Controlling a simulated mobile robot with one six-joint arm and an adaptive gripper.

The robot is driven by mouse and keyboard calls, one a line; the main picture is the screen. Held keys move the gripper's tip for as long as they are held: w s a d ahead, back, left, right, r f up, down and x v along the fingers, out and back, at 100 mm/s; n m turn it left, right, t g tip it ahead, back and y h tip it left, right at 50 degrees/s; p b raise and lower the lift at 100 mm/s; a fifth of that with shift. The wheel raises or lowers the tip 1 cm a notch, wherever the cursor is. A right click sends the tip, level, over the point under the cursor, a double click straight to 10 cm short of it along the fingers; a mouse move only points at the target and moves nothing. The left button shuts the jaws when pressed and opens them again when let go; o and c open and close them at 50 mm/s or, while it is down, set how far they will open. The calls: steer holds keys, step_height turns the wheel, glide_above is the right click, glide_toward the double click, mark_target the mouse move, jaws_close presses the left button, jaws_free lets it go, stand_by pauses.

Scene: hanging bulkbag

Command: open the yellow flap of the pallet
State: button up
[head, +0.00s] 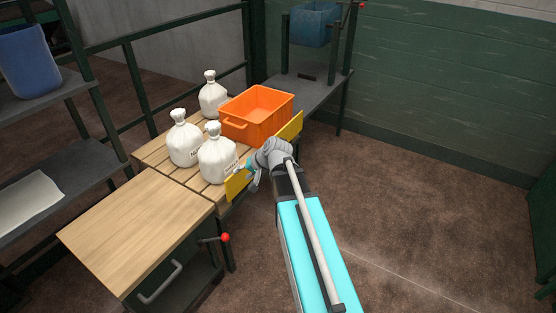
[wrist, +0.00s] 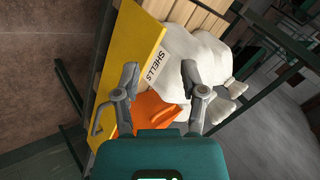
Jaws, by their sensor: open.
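The yellow flap (head: 236,186) stands upright along the right side of the slatted wooden pallet (head: 189,176). Its middle is hidden behind my arm in the head view. The wrist view shows the flap (wrist: 128,52) as a long board, with a handle (wrist: 97,118) at its lower left end. My gripper (head: 252,171) is close to the flap in the head view, and its fingers are small there. In the wrist view my gripper (wrist: 160,70) is open with nothing between its fingers. The left finger overlaps the flap in the picture; I cannot tell whether it touches.
White sacks (head: 216,156) and an orange crate (head: 257,112) stand on the pallet beside the flap. A wooden-topped cabinet (head: 135,222) with a red knob (head: 225,237) is at the front. Dark shelves stand at the left. The floor (head: 415,200) on the right is clear.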

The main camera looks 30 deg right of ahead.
steer(key=w+d+f+m+t+h+b, duration=0.1)
steer(key=w+d+f+m+t+b, duration=0.1)
steer(key=d+b, duration=0.4)
steer(key=w+d+f+m+t+h+b, duration=0.1)
steer(key=d+f+m+t+b, duration=0.3)
steer(key=d, duration=0.7)
steer(key=w+d+f+m+t+h+b, duration=0.1)
steer(key=w+d+f+m+t+b, duration=0.2)
steer(key=d+b, duration=0.5)
steer(key=shift+d+f+m+b, duration=0.2)
steer(key=shift+f+m+b, duration=0.2)
steer(key=shift+m+b, duration=0.1)
steer(key=shift+w, duration=0.2)
steer(key=b+x, duration=0.2)
steer(key=x, duration=1.1)
steer(key=shift+w+f, duration=0.1)
steer(key=shift+w, duration=0.25)
jaws_close()
